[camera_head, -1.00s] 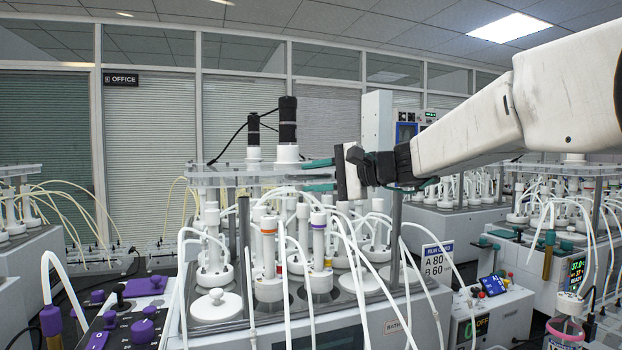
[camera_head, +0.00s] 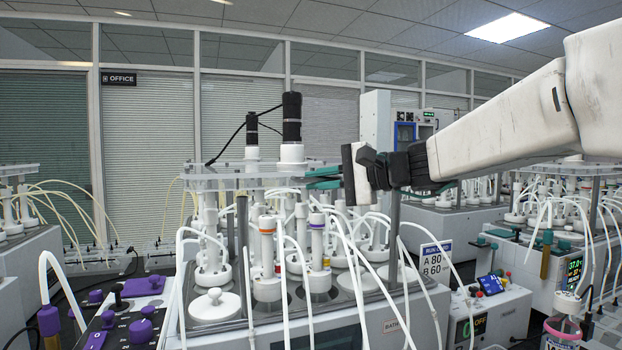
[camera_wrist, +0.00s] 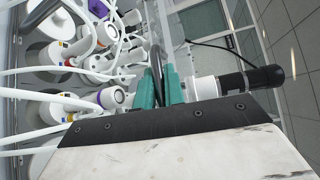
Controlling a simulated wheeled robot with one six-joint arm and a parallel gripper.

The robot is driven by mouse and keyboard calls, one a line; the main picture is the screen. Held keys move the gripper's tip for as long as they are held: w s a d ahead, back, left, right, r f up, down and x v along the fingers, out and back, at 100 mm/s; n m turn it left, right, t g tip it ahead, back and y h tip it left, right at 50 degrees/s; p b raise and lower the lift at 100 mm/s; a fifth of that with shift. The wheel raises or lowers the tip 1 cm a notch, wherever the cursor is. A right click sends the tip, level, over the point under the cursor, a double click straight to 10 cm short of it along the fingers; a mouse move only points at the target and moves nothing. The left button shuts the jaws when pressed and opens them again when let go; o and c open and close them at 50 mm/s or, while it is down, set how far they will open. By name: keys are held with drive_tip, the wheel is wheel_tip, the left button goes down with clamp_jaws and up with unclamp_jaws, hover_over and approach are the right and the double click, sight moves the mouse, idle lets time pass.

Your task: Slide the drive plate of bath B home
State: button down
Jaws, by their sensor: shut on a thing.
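The clear drive plate (camera_head: 225,184) lies level on top of the near bath, above its white reactor vessels. A tall black motor (camera_head: 291,117) on a white collar stands on it; the motor also shows in the wrist view (camera_wrist: 250,80). The plate's seating is not clear.
White tubes (camera_head: 345,255) arch closely below my gripper. A grey post (camera_head: 394,225) stands just right of it. A second, smaller black motor (camera_head: 252,128) is behind. A sign (camera_head: 436,260) reads A 80, B 60. Purple knobs (camera_head: 142,328) sit at front left.

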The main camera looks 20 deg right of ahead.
drive_tip(key=s, duration=0.7)
drive_tip(key=shift+s, duration=0.4)
drive_tip(key=shift+f, duration=0.1)
drive_tip(key=c, duration=1.5)
unclamp_jaws()
drive_tip(key=shift+s, duration=0.2)
drive_tip(key=shift+d, duration=0.1)
drive_tip(key=shift+v, duration=3.8)
